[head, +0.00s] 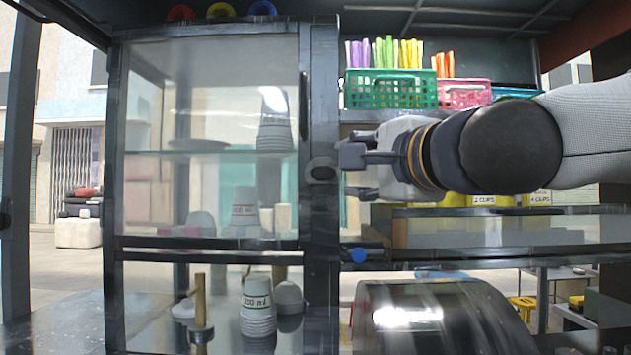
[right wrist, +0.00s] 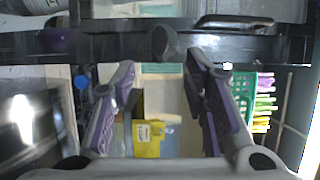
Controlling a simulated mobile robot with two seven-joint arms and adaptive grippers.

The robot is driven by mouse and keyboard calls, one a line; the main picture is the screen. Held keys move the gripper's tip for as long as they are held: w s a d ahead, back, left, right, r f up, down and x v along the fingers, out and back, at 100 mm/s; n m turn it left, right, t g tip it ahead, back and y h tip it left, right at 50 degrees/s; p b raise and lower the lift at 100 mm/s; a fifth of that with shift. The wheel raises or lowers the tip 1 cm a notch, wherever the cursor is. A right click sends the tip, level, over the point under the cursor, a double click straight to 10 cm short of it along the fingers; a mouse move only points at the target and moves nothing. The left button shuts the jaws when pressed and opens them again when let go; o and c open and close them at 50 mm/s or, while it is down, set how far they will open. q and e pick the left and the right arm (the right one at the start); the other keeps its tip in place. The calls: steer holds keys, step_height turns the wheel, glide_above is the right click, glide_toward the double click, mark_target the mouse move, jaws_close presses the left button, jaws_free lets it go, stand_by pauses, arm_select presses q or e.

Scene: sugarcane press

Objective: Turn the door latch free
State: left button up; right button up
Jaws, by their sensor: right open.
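The door latch (head: 321,170) is a rounded dark grey knob on the dark upright post at the right edge of the glass cabinet door (head: 215,110). In the right wrist view the latch (right wrist: 164,42) lies just beyond and between the fingertips. My right gripper (head: 358,174) comes in from the right at the latch's height. Its fingers are open and empty, and a small gap shows between them and the knob. In the right wrist view the purple-grey fingers (right wrist: 160,75) are spread apart. My left gripper is not in view.
A vertical dark handle (head: 303,105) is on the door above the latch. Stacked cups (head: 258,305) stand inside the cabinet. Green (head: 391,90) and pink baskets (head: 463,95) sit on the shelf above my right arm. A metal drum (head: 440,318) is below it.

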mark_target(325, 173)
steer(key=x, duration=1)
steer(key=shift+w+a, duration=0.15)
steer(key=shift+w, duration=0.15)
jaws_close()
